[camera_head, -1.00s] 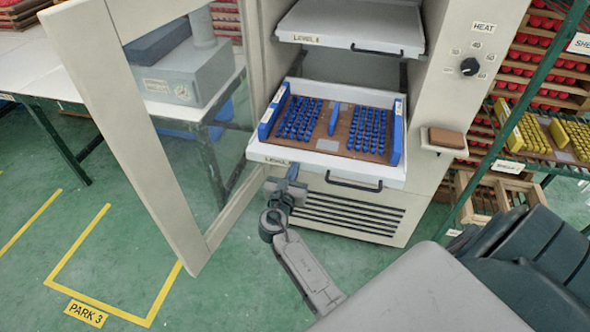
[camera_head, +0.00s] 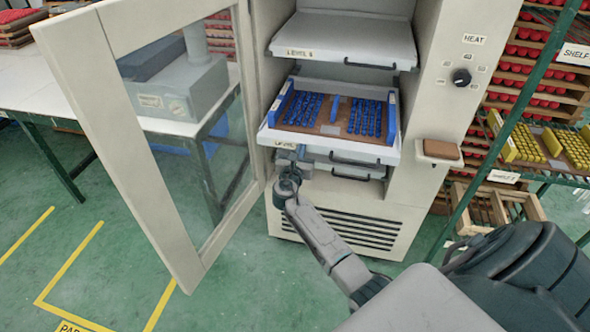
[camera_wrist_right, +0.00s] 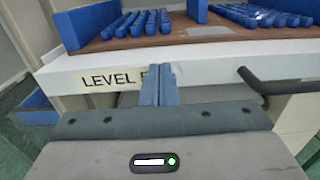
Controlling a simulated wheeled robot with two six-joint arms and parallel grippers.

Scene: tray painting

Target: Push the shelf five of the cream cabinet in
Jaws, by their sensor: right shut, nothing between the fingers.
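Shelf five (camera_head: 405,140) of the cream cabinet (camera_head: 418,100) sticks out of the open front, its white front lip and dark handle (camera_head: 355,160) showing. It also shows close up in the wrist view (camera_wrist_right: 215,66). Its label (camera_wrist_right: 105,79) reads LEVEL, the number partly hidden by my fingers. On it lies a brown board with rows of blue pieces (camera_head: 368,117) between blue end blocks. My right gripper (camera_head: 291,155) is shut and empty, its fingertips (camera_wrist_right: 158,75) at the front lip over the label, left of the handle, apparently touching. My left gripper is not in view.
Another handle (camera_head: 350,177) shows below shelf five. The cabinet door (camera_head: 120,150) stands open at left. A control panel with a HEAT knob (camera_head: 461,77) and a small ledge with a brown block (camera_head: 441,150) are at right.

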